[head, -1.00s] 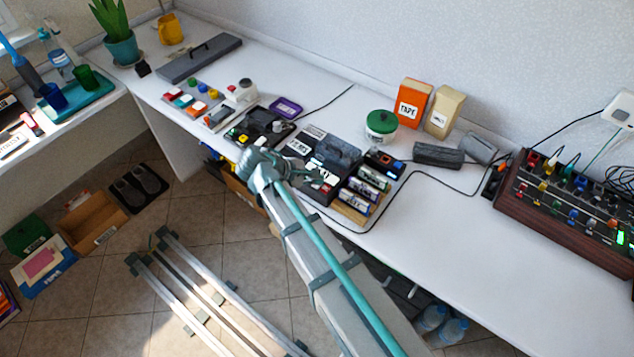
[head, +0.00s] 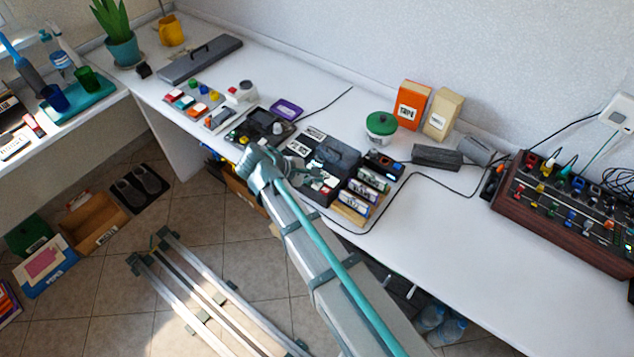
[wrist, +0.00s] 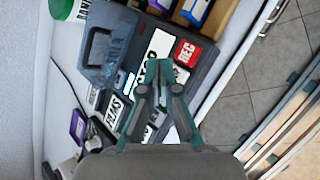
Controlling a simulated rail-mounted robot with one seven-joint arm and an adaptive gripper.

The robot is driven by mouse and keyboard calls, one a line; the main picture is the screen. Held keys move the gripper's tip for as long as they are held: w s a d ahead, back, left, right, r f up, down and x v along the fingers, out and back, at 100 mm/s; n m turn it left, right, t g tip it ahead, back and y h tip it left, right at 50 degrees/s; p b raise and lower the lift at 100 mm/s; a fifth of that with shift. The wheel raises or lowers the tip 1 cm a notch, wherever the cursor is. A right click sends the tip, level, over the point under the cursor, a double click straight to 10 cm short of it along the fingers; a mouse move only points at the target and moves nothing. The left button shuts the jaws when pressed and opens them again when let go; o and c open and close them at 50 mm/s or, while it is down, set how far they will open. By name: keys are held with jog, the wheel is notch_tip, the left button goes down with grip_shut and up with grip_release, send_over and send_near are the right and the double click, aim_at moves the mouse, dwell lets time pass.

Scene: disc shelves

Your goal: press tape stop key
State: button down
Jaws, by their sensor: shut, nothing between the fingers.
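The tape recorder (head: 339,153) is a dark box with a carrying handle, on the desk in the middle of the head view. In the wrist view the recorder (wrist: 112,45) has a row of keys along its edge. A red REC key (wrist: 187,52) lies at one end. Beside it is a white key (wrist: 160,44) whose dark lettering is partly hidden by my fingers, so I cannot read it fully. My gripper (wrist: 158,66) is shut and empty, its tips over the white key. Whether they touch it I cannot tell. In the head view my gripper (head: 312,179) is at the recorder's front side.
Several labelled cassettes (head: 365,190) stand right of the recorder. A green-lidded jar (head: 381,128), an orange TAPE box (head: 411,105) and a cream box (head: 442,113) stand behind. A black cable (head: 402,190) runs across the desk. The desk's right front is clear.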

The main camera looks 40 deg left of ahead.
aim_at(315, 185)
jog(key=shift+r+p, duration=1.8)
jog(key=shift+r, duration=0.7)
